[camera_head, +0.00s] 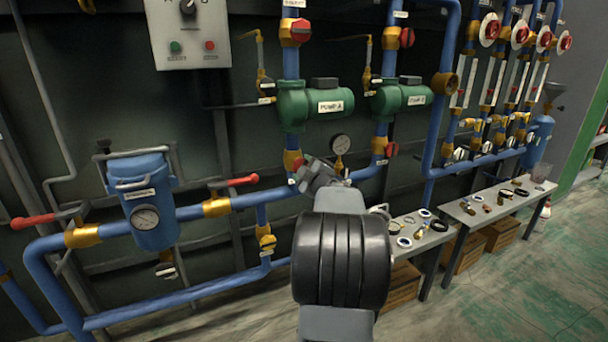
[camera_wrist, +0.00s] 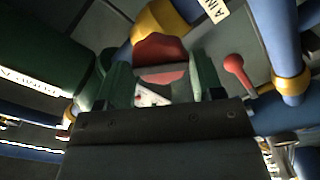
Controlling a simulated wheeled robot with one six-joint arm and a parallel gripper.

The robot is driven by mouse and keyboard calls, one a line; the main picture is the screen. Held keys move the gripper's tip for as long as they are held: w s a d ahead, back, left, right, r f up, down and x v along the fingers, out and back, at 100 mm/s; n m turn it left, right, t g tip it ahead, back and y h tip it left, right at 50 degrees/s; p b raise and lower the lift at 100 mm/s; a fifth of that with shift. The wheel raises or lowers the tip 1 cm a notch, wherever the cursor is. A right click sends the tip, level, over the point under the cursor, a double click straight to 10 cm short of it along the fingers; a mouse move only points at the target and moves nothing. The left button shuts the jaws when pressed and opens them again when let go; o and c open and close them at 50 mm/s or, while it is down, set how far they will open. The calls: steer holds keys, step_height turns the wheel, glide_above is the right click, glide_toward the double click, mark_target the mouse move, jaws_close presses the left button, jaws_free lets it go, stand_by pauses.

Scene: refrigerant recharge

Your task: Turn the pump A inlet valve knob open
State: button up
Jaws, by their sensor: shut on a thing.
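The pump A inlet valve knob (camera_head: 298,164) is red and sits on a yellow valve body on the blue pipe below the green pump A (camera_head: 296,105). In the wrist view the red knob (camera_wrist: 158,50) lies between the jaws, in front of its yellow body (camera_wrist: 165,17), with an "A IN" label (camera_wrist: 214,10) close by. My gripper (camera_head: 310,174) reaches up to the knob from below right. In the wrist view my gripper (camera_wrist: 160,72) is shut on the knob, with a finger on each side. The knob's lower part is hidden, and its exact angle is hard to tell.
A red lever handle (camera_head: 243,181) is on the pipe to the left, near the blue filter housing (camera_head: 150,203). Tables (camera_head: 430,240) with small parts are at the right. The floor at lower right is clear.

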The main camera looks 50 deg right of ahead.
steer(key=shift+f+n, duration=0.2)
steer(key=shift+n, duration=1.1)
steer(key=n, duration=0.3)
steer(key=shift+n, duration=0.3)
steer(key=o, duration=0.9)
steer(key=shift+r, duration=0.1)
steer(key=v, duration=0.7)
steer(key=shift+r, duration=0.1)
